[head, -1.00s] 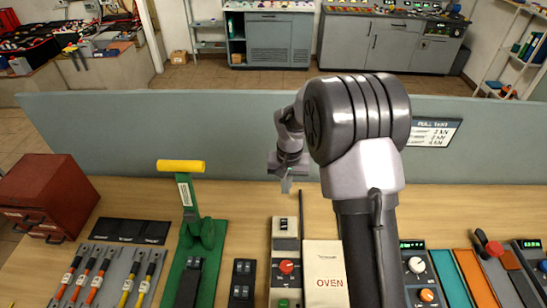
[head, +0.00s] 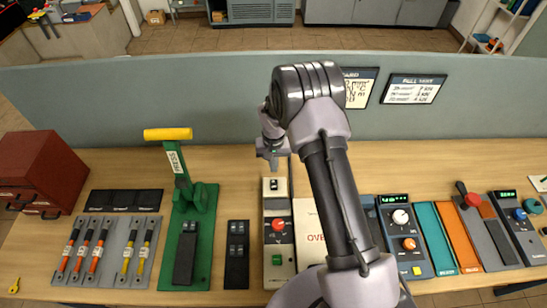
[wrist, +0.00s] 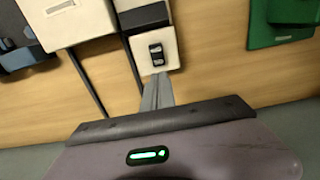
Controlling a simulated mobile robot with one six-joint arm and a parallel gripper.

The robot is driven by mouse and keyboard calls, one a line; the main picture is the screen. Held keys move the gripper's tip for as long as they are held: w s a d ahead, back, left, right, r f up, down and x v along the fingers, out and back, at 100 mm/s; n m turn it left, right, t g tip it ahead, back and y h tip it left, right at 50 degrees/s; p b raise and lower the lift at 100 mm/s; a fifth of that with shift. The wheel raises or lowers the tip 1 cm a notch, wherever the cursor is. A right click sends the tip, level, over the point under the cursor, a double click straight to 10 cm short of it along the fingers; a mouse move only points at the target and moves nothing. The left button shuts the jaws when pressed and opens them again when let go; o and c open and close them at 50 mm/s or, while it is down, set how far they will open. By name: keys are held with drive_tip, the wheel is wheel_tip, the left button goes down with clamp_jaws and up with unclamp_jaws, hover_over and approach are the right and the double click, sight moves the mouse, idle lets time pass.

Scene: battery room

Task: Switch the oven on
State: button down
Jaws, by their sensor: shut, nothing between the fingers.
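The oven's control strip (head: 271,207) is a narrow cream and grey panel on the bench, with a red knob (head: 278,225) and a green button (head: 277,260). At its far end is a small cream plate with a black rocker switch (head: 274,184), which also shows in the wrist view (wrist: 157,55). A cream panel (head: 306,222) lettered OVEN, partly hidden by my arm, lies to the right. My gripper (head: 274,168) is shut and empty, just beyond the switch in the head view. In the wrist view its fingertips (wrist: 157,80) point towards the switch, apparently short of it.
A green press (head: 190,225) with a yellow handle stands left of the strip, with a black switch panel (head: 237,250) between them. Coloured controls and panels lie to the right. A grey-green partition (head: 150,105) borders the bench's back; bare wood lies in front of it.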

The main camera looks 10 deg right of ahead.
sight(274, 179)
drive_tip(key=shift+f, duration=2.8)
drive_tip(key=shift+w+f+b, duration=0.1)
drive_tip(key=shift+f+b, duration=0.3)
drive_tip(key=shift+b, duration=0.3)
drive_tip(key=shift+r, duration=0.15)
drive_tip(key=shift+s+p, duration=0.2)
drive_tip(key=shift+p, duration=0.1)
drive_tip(key=shift+s+a+r, duration=0.1)
drive_tip(key=shift+s+r, duration=0.25)
drive_tip(key=shift+s, duration=0.25)
drive_tip(key=shift+w+r, duration=0.1)
